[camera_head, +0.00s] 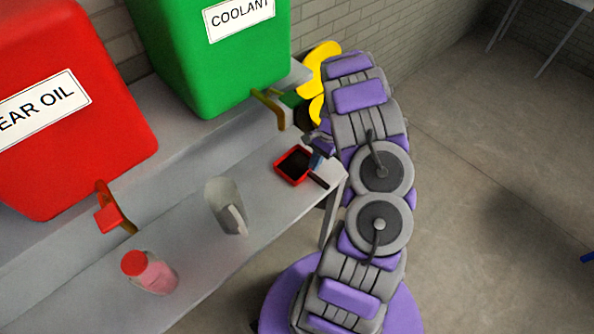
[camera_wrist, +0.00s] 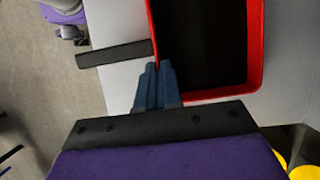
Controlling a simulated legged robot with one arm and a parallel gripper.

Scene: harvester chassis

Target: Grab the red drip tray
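The red drip tray (camera_head: 294,178) is a shallow square tray with a dark inside. It lies on the grey bench near its right end. In the wrist view the tray (camera_wrist: 257,45) fills the upper right, with its red rim around a black floor. My gripper (camera_wrist: 158,68) has its two blue fingers close together at the tray's near-left corner, with the left wall running in between the tips. It appears shut on that wall. The fingers hide the corner. In the head view my gripper (camera_head: 318,160) is at the tray's right side, partly hidden by my arm.
A dark bar (camera_head: 319,182) lies beside the tray near the bench edge. Behind are a red gear oil tank (camera_head: 60,150) and a green coolant tank (camera_head: 225,75) with a tap (camera_head: 269,108).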

